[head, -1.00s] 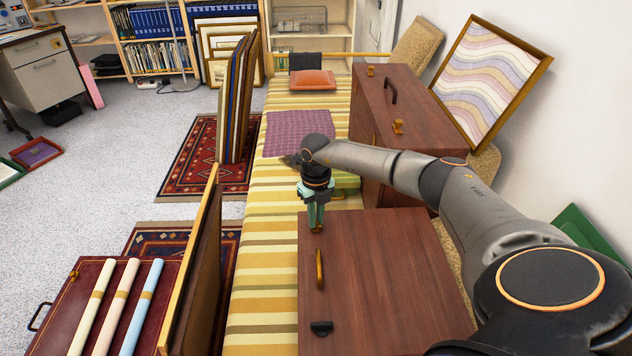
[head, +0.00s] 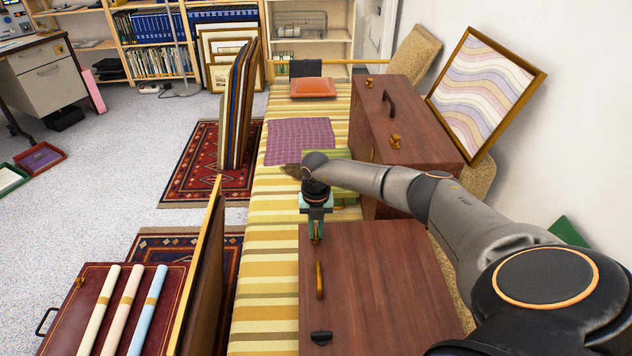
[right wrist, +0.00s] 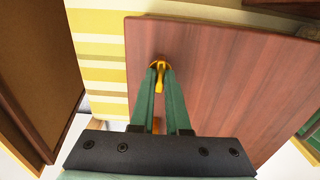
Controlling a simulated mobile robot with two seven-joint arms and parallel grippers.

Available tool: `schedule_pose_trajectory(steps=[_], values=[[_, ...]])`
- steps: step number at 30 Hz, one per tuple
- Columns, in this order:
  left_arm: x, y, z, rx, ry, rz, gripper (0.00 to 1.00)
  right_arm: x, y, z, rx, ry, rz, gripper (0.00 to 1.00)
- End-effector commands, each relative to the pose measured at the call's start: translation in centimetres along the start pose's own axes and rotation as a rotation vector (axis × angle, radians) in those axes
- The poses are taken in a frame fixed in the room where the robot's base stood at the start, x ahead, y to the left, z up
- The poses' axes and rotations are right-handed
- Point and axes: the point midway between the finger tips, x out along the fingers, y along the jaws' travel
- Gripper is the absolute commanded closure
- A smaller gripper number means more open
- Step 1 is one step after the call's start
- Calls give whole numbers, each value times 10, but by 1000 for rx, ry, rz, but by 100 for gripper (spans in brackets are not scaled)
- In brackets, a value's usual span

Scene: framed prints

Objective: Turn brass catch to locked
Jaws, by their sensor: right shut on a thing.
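A reddish-brown wooden case (head: 385,275) lies flat in the foreground. A small brass catch (right wrist: 159,76) sits near its edge in the right wrist view, and its lower part shows at the case's far left corner in the head view (head: 316,239). My right gripper (right wrist: 160,70) points down from above with its green fingers shut on the catch, one on each side. In the head view the right gripper (head: 316,230) hides most of the catch, so its exact angle is hard to tell there. My left gripper is in neither view.
The case also has a brass handle (head: 320,280) and a black catch (head: 321,338). A second wooden case (head: 415,130) stands behind, beside my arm. A framed panel (head: 205,265) leans at the left. The striped cloth (head: 265,290) is clear beside the near case.

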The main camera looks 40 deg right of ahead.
Motion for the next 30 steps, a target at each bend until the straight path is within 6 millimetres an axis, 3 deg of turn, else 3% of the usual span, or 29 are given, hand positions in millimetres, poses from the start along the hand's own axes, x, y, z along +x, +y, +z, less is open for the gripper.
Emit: schedule_pose_trajectory(steps=[12, 13, 20, 30], values=[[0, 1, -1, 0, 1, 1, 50, -2, 0, 2, 10, -6, 4, 100], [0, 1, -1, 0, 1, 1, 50, -2, 0, 2, 9, -6, 4, 83], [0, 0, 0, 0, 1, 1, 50, -1, 0, 1, 8, -3, 2, 57], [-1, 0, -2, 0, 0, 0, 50, -6, 0, 1, 6, -3, 2, 56]])
